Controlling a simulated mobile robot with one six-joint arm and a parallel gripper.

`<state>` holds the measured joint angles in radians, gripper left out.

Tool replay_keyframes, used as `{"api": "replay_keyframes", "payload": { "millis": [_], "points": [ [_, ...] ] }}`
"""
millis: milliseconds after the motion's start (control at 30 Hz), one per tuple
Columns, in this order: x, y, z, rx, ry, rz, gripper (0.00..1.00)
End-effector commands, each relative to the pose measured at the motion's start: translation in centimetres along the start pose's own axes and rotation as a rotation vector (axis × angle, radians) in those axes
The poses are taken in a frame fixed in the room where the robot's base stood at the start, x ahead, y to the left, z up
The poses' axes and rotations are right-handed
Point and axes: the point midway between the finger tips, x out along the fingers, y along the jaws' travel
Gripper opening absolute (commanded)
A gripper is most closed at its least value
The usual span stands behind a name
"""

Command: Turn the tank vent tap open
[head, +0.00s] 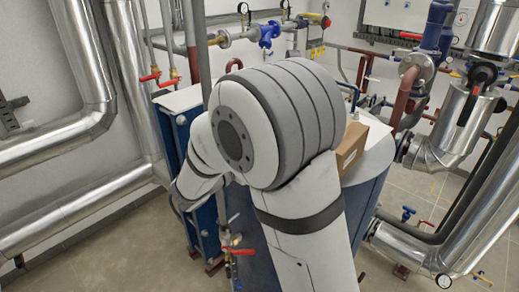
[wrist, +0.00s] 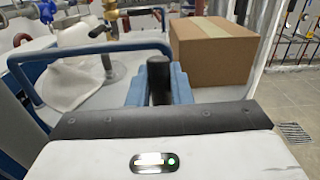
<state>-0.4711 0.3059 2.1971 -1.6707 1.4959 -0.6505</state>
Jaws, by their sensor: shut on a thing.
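In the wrist view my gripper (wrist: 159,84) has its blue-grey fingers closed around a short black upright cylinder (wrist: 158,72). The cylinder looks like a handle, but I cannot tell for sure that it is the vent tap's. Its lower part and any valve body under it are hidden by the fingers and the dark front edge of my wrist housing. The blue tank (head: 370,195) with a white top stands behind my arm in the head view. My arm hides the gripper and the tap there.
A cardboard box (wrist: 212,50) sits close right of the gripper on the tank top; it also shows in the head view (head: 350,146). A blue rail (wrist: 90,48), a white cloth (wrist: 75,82) and a metal post (wrist: 105,58) are left. Silver pipes (head: 85,205) line the room's left.

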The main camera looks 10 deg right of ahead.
Motion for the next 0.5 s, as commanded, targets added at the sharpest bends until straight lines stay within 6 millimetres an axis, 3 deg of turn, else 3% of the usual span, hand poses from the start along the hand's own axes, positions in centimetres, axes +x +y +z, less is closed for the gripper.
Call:
{"api": "replay_keyframes", "payload": {
  "millis": [33,67,100,300,500],
  "points": [
    [0.01,0.05,-0.07,-0.002,0.001,0.002,0.00],
    [0.03,0.04,-0.06,-0.002,0.001,0.001,0.20],
    [0.05,0.03,-0.06,-0.002,0.000,0.001,0.24],
    [0.11,-0.03,-0.02,0.000,0.000,-0.001,0.40],
    [0.13,-0.06,0.01,0.000,0.000,-0.002,0.41]
  ]
}}
